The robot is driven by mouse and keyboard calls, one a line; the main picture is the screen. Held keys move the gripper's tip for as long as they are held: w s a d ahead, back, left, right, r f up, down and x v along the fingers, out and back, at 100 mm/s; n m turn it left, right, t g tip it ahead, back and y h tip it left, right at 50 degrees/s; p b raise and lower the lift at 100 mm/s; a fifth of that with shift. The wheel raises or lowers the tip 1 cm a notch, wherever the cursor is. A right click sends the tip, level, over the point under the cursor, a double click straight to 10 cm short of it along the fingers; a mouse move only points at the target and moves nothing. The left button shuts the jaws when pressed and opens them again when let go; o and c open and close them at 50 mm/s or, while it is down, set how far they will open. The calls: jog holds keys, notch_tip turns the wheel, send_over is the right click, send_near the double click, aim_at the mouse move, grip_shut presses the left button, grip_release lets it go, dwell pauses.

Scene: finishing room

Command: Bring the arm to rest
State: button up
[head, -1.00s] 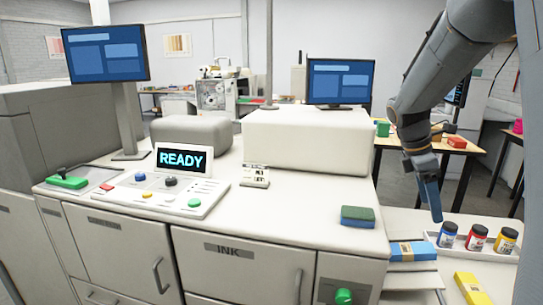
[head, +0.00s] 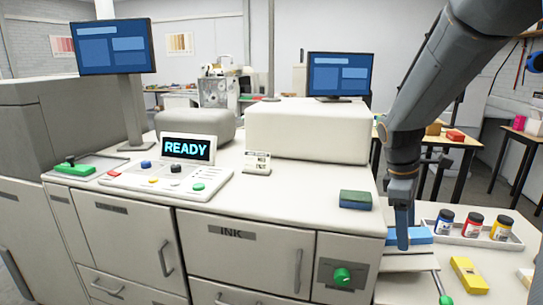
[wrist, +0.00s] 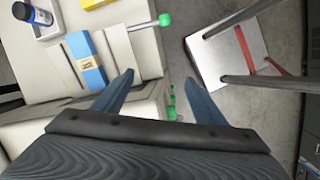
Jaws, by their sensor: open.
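My gripper (head: 402,226) hangs at the end of my arm at the right of the head view, pointing down, beside the right end of the press. There its fingers overlap in line with a blue pack and partly cover it. In the wrist view my gripper (wrist: 159,78) has its two blue fingers spread wide apart, with nothing between them. The blue pack (wrist: 87,62), with a paper band, lies to the left of the fingers there. Whether the fingers touch anything below is not clear, but none shows gripped.
A tray (head: 450,234) with three ink jars, a yellow block (head: 468,274) and a green-knobbed lever (head: 444,300) are at right.

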jog(key=s+a+f+m+t+y+b, duration=0.1)
jog(key=s+a+f+m+y+b, duration=0.1)
jog(key=s+a+f+m+b, duration=0.4)
jog(key=s+a+f+m, duration=0.4)
jog(key=s+a+f, duration=0.2)
jog(key=a+f, duration=0.1)
jog(key=shift+a+f+m+y, duration=0.3)
jog(key=shift+f+m+y, duration=0.1)
jog(key=shift+f, duration=0.15)
jog(key=shift+a, duration=0.1)
